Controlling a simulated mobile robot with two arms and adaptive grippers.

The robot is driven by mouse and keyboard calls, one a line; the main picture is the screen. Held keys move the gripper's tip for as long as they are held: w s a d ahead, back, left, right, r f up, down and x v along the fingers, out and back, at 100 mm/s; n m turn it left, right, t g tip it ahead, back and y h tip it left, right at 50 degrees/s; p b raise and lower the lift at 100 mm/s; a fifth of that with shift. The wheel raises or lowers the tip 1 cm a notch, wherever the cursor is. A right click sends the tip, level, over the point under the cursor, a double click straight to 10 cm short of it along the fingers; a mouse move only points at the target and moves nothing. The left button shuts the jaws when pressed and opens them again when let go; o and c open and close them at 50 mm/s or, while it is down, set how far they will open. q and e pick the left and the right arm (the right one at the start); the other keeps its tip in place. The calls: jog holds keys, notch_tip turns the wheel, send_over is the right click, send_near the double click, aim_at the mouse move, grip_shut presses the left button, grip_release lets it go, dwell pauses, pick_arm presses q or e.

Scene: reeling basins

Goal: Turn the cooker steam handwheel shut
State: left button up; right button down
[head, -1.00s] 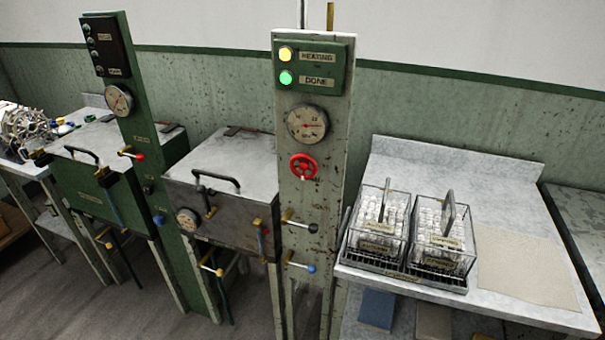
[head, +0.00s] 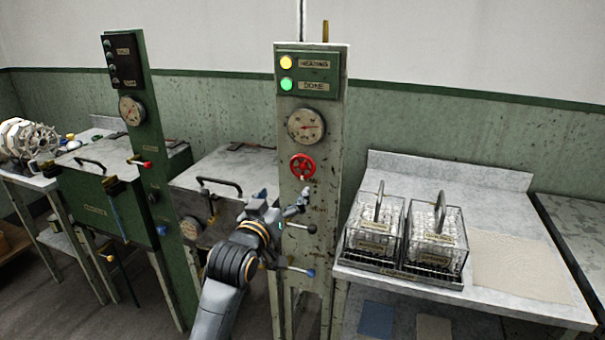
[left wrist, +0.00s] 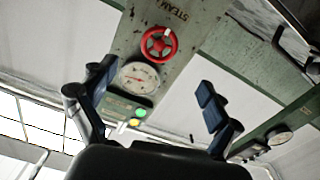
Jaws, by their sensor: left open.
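The red cooker steam handwheel (head: 302,166) is on the pale, worn panel (head: 318,230), below a round gauge (head: 305,126). In the left wrist view the handwheel (left wrist: 159,45) shows upside down with the word STEAM beside it, above the gauge (left wrist: 139,78). My left gripper (head: 297,203) is just below the handwheel in the head view, apart from it. In the left wrist view its two fingers (left wrist: 157,82) are spread wide with nothing between them. My right gripper is in neither view.
The panel has a lit yellow lamp (head: 286,62) and a lit green lamp (head: 286,84) above. A black-knobbed lever (head: 310,229) and a blue-knobbed lever (head: 309,273) stick out below the handwheel. A bench (head: 385,170) with two wire baskets stands to the right.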

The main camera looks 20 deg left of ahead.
aim_at(302, 170)
pick_arm(q)
jog(key=w, duration=0.4)
jog(key=w+p, duration=0.1)
jog(key=w, duration=0.4)
jog(key=w+p, duration=0.1)
jog(key=w, duration=0.3)
jog(key=shift+w+d, duration=0.15)
jog(key=shift+d, duration=0.1)
jog(key=shift+f, duration=0.1)
jog(key=c, duration=1.2)
